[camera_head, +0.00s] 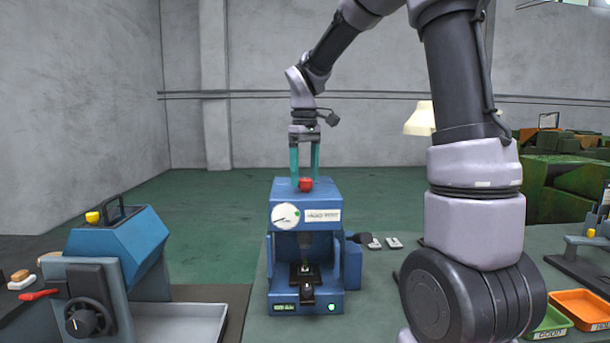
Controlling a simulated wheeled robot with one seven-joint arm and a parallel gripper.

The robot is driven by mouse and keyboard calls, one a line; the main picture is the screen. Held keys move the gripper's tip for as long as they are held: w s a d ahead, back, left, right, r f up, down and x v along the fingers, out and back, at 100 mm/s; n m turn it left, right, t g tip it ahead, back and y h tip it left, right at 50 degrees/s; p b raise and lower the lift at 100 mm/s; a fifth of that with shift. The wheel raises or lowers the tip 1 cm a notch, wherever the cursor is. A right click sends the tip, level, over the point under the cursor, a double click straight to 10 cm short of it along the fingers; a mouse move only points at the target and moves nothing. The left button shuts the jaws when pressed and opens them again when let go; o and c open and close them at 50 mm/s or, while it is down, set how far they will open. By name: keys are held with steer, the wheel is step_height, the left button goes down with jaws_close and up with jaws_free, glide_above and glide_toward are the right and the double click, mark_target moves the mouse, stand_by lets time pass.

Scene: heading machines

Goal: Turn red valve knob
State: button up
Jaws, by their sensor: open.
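The red valve knob (306,184) sits on top of a blue machine (283,257) in the middle of the head view. The machine has a round gauge and a label on its front. My gripper (305,181) points straight down over the machine's top, with its two teal fingers apart. The fingertips reach down to about the knob's height, one on each side of it in the picture. I cannot tell whether they touch the knob or stand in front of or behind it.
A blue machine with a black dial (82,322) and a red lever (38,295) stands at the left beside a grey tray (178,325). Green (553,322) and orange (580,308) bins lie at the lower right. My arm covers part of the table's right side.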

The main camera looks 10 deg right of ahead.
mark_target(305, 179)
step_height(305, 179, up, 10)
steer(key=shift+r, duration=0.25)
stand_by(0.3)
steer(key=s+d+f+m+t, duration=0.1)
steer(key=s+d+m+t, duration=0.1)
steer(key=s, duration=0.4)
steer(key=s+d+f+m+t+y, duration=0.1)
steer(key=s+d+m+t, duration=0.1)
steer(key=s+m, duration=0.3)
steer(key=s+d+f+m+t+y, duration=0.1)
steer(key=s+m+t, duration=0.2)
steer(key=s, duration=0.6)
steer(key=shift+d+m, duration=0.4)
steer(key=shift+m, duration=0.2)
